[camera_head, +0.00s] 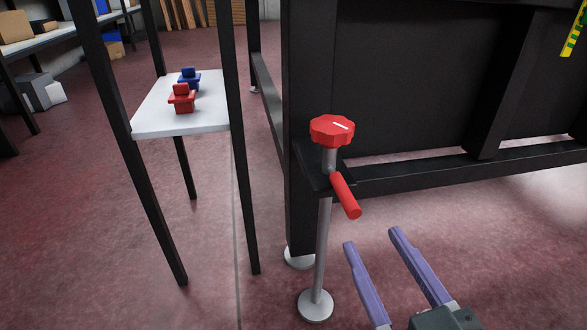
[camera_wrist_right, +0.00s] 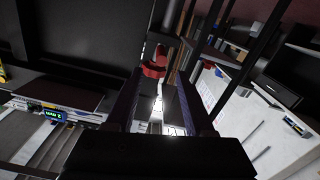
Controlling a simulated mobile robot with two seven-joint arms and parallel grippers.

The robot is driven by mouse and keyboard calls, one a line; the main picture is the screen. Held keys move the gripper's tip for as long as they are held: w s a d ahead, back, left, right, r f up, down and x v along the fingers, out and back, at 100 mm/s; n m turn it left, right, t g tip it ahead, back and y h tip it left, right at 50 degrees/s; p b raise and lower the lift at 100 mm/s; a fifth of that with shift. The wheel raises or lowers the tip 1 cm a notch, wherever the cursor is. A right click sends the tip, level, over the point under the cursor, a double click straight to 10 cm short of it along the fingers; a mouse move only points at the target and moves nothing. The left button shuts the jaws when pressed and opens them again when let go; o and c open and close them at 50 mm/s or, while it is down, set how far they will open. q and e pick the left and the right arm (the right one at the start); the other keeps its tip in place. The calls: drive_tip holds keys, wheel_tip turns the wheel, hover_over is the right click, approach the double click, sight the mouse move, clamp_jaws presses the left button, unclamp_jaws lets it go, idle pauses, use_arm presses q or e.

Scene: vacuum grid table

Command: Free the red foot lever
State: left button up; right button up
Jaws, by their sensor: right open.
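The red foot lever (camera_head: 345,195) sticks out from the post (camera_head: 321,245) under a black bracket and slants down to the right. The post stands on a round grey foot (camera_head: 315,305) on the floor. My right gripper (camera_head: 372,238), with purple fingers, is open and empty, in front of the lever and a little below it, apart from it. In the right wrist view, red parts (camera_wrist_right: 153,65) show beyond the fingers; I cannot tell lever from knob there. My left gripper is not in view.
The black table frame (camera_head: 305,110) stands behind the post, with a low crossbar to the right. A white shelf (camera_head: 180,125) on black legs at the left holds a red and a blue clamp-like piece. Floor around my gripper is clear.

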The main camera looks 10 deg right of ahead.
sight(355, 216)
drive_tip(key=w+b, duration=0.1)
drive_tip(key=w, duration=0.2)
drive_tip(key=w+b, duration=0.2)
drive_tip(key=w, duration=0.1)
drive_tip(key=w+b, duration=0.2)
drive_tip(key=w, duration=0.1)
drive_tip(key=shift+a+f, duration=0.25)
drive_tip(key=shift+f, duration=0.05)
drive_tip(key=shift+w+r, duration=0.1)
drive_tip(key=shift+w, duration=0.25)
drive_tip(key=shift+c, duration=0.2)
drive_tip(key=c, duration=0.8)
